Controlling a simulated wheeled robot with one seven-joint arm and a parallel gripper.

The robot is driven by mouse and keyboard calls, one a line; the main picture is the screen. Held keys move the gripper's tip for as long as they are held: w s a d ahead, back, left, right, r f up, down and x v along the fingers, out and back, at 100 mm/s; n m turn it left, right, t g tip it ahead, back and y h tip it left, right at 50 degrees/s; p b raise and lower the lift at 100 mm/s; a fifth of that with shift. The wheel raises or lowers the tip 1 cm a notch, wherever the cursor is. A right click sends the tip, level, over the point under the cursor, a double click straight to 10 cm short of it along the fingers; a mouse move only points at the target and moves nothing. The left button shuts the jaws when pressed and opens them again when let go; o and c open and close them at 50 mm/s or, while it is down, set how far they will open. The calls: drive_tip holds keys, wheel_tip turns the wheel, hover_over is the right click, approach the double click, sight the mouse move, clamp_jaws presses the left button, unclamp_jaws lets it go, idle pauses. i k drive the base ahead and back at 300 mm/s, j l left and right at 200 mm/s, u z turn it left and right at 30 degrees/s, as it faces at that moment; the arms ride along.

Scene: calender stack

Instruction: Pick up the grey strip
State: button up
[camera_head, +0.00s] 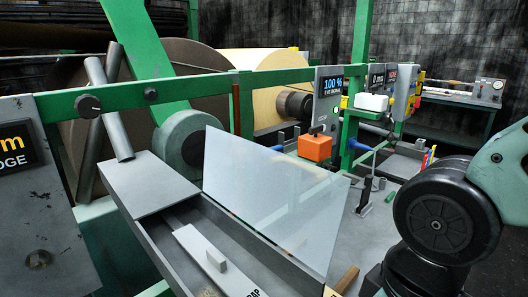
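A long, narrow light-grey strip (203,252) lies in the open grey tray (158,242) at the lower middle. A small upright grey block (216,260) stands on or against it. It is the thing that best fits the grey strip, but I cannot be sure. The strip's near end runs toward the bottom edge of the picture. A tilted, see-through pale panel (270,195) stands along the tray's right side. My arm is at the right edge, apart from the tray. My gripper is out of the picture.
An orange block (315,147) sits behind the panel. Green machine rails (200,88) cross behind the tray. A grey plate (147,183) covers the tray's far end. A wooden piece (345,280) lies at the tray's right.

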sight(224, 274)
drive_tip(key=u, duration=0.45)
drive_tip(key=l+u, duration=0.15)
drive_tip(key=u, duration=0.25)
drive_tip(key=l+u, duration=0.1)
drive_tip(key=u, duration=0.35)
drive_tip(key=l+u, duration=0.3)
drive_tip(key=l, duration=0.2)
drive_tip(key=k+l+u, duration=0.1)
drive_tip(key=l+u, duration=0.2)
drive_tip(key=l, duration=0.15)
drive_tip(key=k+l+u, duration=0.1)
drive_tip(key=l+u, duration=0.15)
drive_tip(key=l, duration=0.2)
drive_tip(key=k+l+u, duration=0.15)
drive_tip(key=l+u, duration=0.15)
drive_tip(key=l, duration=0.15)
drive_tip(key=k+l, duration=0.2)
drive_tip(key=l, duration=0.2)
drive_tip(key=k+l, duration=0.15)
drive_tip(key=l, duration=0.2)
drive_tip(key=k+l, duration=0.2)
drive_tip(key=l, duration=0.2)
